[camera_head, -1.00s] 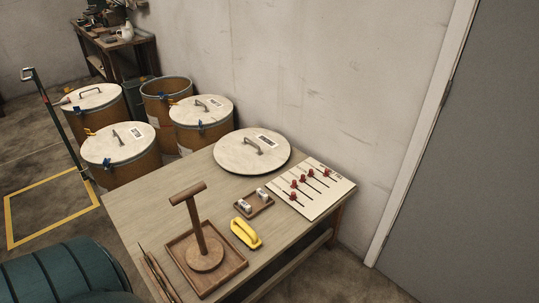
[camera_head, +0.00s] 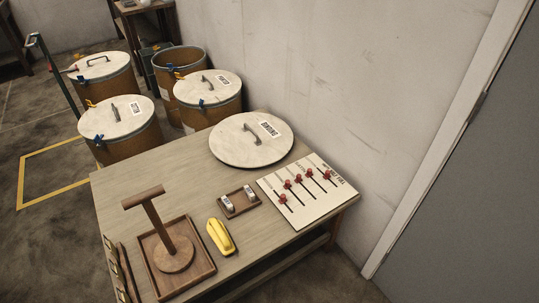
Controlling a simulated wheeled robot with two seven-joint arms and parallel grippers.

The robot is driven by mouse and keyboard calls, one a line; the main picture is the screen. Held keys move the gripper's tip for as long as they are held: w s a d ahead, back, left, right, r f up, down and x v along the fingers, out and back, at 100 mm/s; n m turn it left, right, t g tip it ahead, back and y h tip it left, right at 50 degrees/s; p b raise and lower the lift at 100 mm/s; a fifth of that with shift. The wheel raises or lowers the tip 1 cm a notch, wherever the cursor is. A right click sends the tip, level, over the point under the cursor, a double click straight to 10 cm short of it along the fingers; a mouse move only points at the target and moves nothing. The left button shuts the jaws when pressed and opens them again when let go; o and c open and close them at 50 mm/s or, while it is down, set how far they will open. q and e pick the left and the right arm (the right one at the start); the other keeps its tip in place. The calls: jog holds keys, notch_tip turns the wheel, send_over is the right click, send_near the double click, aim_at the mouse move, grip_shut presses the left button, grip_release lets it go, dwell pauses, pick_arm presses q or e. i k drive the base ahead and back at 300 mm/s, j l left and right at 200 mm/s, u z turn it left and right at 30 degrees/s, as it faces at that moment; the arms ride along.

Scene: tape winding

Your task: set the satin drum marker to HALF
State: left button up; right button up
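A white marker board (camera_head: 306,190) lies on the right end of the wooden table. It carries several red markers in dark slots, side by side. The nearest-left marker (camera_head: 282,199) sits low on the board, and the far-right marker (camera_head: 327,174) sits toward the far right. Printed labels run along the board's upper edge, and the word FULL seems to show at the right; the other labels are too small to read, so I cannot tell which slot is satin. Neither gripper is in view.
The table (camera_head: 130,182) also bears a round white lid (camera_head: 235,148), a small tray (camera_head: 232,208) with two pale items, a yellow handled tool (camera_head: 220,236) and a wooden T-stand (camera_head: 165,235) in a tray. Lidded drums (camera_head: 118,130) stand behind; a wall (camera_head: 380,90) is close at right.

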aim_at(309, 173)
jog(key=i+l+u, duration=0.3)
jog(key=l+u, duration=0.3)
jog(key=l, duration=0.15)
jog(key=i+l+u, duration=0.15)
jog(key=l+u, duration=0.2)
